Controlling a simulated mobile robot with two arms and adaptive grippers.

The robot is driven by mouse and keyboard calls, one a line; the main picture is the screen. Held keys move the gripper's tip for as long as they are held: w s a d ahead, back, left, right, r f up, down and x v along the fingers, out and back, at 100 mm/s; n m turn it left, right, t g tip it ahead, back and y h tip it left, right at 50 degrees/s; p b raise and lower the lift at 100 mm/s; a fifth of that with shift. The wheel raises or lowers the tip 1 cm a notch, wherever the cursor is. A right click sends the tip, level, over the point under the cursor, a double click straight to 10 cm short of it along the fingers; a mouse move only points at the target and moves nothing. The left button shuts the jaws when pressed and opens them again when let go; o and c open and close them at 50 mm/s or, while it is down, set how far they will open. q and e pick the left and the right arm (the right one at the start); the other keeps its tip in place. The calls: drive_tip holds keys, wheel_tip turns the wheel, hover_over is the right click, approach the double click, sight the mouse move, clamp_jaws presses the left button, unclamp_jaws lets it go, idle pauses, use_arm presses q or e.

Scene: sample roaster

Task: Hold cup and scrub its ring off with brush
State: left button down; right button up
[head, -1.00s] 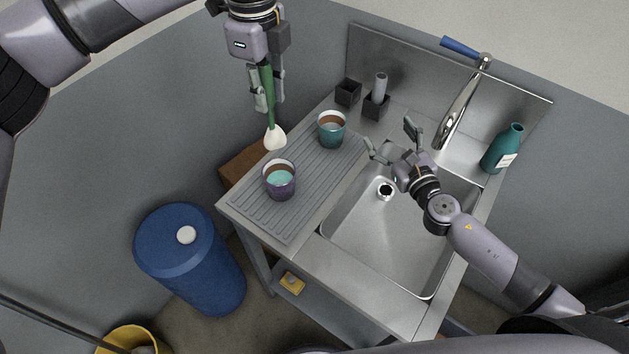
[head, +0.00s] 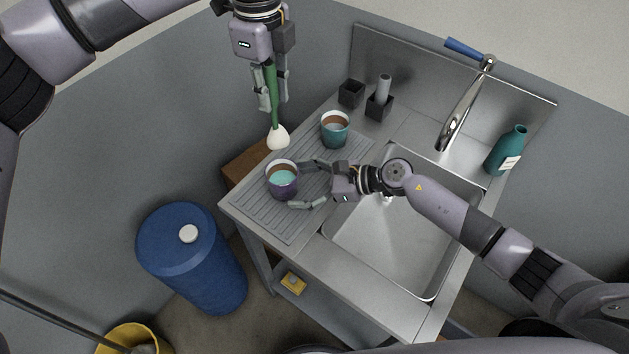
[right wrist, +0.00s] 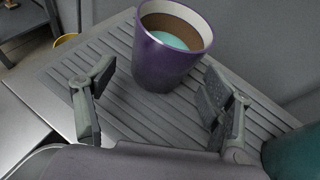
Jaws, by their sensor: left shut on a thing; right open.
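A purple cup (head: 283,187) stands upright on the ribbed drainboard; inside it I see a brown band below the rim and a teal bottom. In the right wrist view the purple cup (right wrist: 166,62) is just beyond my fingers. My right gripper (head: 307,184) is open, its fingers pointing at the cup from the right, one finger toward each side. It also shows in the right wrist view (right wrist: 155,108), with nothing between the fingers. My left gripper (head: 273,98) is shut on the green handle of a brush (head: 278,138), which hangs white head down above the drainboard, behind the purple cup.
A teal cup (head: 335,130) with a brown band inside stands farther back on the drainboard (head: 250,205). Two dark holders (head: 351,94) are at the back. The sink basin (head: 385,255), faucet (head: 459,110) and teal bottle (head: 506,150) are right. A blue barrel (head: 190,260) stands left.

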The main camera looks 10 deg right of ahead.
sight(283, 181)
drive_tip(key=shift+x, duration=1.85)
drive_tip(key=shift+c, duration=0.5)
drive_tip(key=c, duration=1.3)
drive_tip(key=o, duration=0.8)
drive_tip(key=c, duration=0.8)
use_arm(q)
drive_tip(key=shift+a+f, duration=0.1)
drive_tip(key=shift+f, duration=1.9)
